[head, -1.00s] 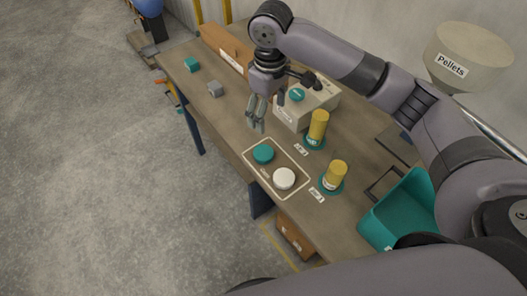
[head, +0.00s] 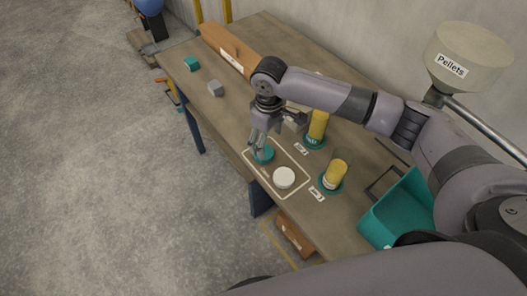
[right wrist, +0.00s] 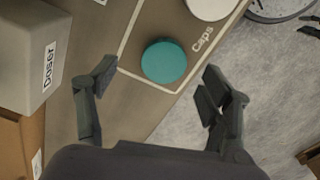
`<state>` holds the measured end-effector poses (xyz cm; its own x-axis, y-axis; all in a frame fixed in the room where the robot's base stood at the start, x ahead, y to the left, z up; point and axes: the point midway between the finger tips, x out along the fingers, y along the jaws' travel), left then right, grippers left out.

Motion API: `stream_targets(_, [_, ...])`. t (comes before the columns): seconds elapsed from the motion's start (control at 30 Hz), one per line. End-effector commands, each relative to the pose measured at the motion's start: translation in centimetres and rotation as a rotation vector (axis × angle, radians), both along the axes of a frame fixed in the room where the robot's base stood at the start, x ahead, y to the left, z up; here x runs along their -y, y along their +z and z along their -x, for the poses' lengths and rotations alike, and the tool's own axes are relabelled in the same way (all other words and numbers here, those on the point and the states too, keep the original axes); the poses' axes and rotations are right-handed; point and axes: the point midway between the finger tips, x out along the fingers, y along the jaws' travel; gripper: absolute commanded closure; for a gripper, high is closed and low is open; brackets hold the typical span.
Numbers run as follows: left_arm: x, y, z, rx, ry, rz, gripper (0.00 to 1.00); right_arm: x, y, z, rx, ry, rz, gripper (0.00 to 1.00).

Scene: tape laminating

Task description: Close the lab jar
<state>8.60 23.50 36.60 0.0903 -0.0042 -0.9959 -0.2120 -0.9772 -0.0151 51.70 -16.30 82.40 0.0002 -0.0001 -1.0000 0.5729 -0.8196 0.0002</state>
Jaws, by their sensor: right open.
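Two caps, one teal (head: 265,155) and one white (head: 284,178), lie inside a pale outline on the table; the right wrist view shows the word "Caps" there. Two yellow jars (head: 317,126) and (head: 335,173) stand on teal round bases, right of the caps. My right gripper (head: 257,152) is over the teal cap, fingers pointing down. In the right wrist view it is open, and the teal cap (right wrist: 164,62) lies ahead, between the lines of the fingers, apart from both. The white cap (right wrist: 211,5) shows at the top edge. My left gripper is not in view.
A box labelled "Doser" (right wrist: 28,58) stands beside the gripper, partly hidden by my arm in the head view. A teal bin (head: 398,210) is at the right. Small teal (head: 192,63) and grey (head: 215,88) blocks lie at the far left. The table's front edge is close to the caps.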

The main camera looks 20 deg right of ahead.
Motion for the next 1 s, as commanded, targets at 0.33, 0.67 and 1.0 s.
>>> stream_targets(0.33, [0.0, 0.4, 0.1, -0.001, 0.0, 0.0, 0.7, -1.1, -4.1, -0.2, -0.003, -0.001, 0.002, 0.27])
stream_targets(0.67, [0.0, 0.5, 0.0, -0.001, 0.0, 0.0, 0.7, -1.1, -5.2, -0.2, 0.0, 0.001, 0.0, 0.27])
stream_targets(1.0, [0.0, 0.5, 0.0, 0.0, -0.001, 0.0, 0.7, -1.1, -5.2, -0.2, 0.0, 0.001, 0.0, 0.39])
